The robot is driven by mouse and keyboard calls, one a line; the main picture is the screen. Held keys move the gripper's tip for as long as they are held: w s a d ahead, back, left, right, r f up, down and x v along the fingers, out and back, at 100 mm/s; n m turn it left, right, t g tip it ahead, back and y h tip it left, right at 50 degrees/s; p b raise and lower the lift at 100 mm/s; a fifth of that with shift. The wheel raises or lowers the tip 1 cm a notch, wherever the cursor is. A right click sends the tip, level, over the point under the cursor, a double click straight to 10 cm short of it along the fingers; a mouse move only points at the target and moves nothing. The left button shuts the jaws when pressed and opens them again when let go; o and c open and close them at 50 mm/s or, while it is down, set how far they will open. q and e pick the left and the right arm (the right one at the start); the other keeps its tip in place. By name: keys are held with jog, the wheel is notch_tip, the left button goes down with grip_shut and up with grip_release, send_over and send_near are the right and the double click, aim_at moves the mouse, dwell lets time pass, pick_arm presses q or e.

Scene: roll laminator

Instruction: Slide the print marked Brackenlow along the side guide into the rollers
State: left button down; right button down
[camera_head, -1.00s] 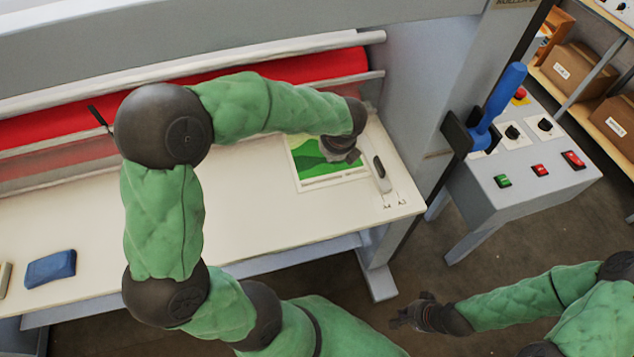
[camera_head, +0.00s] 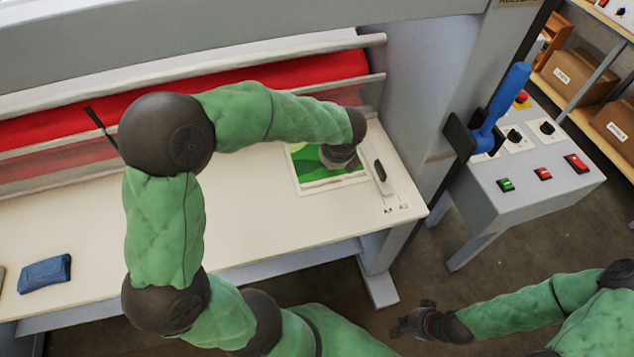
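The print (camera_head: 306,174), a green landscape picture with a white border, lies flat on the cream feed table (camera_head: 240,215) near its right end. No name is legible on it. The side guide (camera_head: 378,170), a pale bar with a dark slot, is just right of the print; I cannot tell whether they touch. My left gripper (camera_head: 342,163) is down over the print's right part; its fingertips are largely hidden, so its opening is unclear. The rollers (camera_head: 300,72), red with pale bars, run behind the print, partly hidden by my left arm. My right gripper (camera_head: 403,322) is empty, fingers apart, off the table's front.
A blue block (camera_head: 45,273) lies at the table's left. A blue lever (camera_head: 500,108) stands on the machine's right side, beside a grey control box (camera_head: 530,185) with buttons and knobs. Cardboard boxes (camera_head: 577,72) sit on shelves behind. The middle of the table is clear.

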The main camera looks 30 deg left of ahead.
pick_arm(q)
jog(key=shift+f, duration=0.4)
jog(key=shift+s+f, duration=0.1)
dwell(0.8)
jog(key=shift+w+a+p, duration=0.8)
jog(key=shift+w+a, duration=0.6)
jog(key=shift+w+a+p, duration=1.05)
jog(key=shift+w+a, duration=0.4)
jog(key=shift+w+a, duration=0.1)
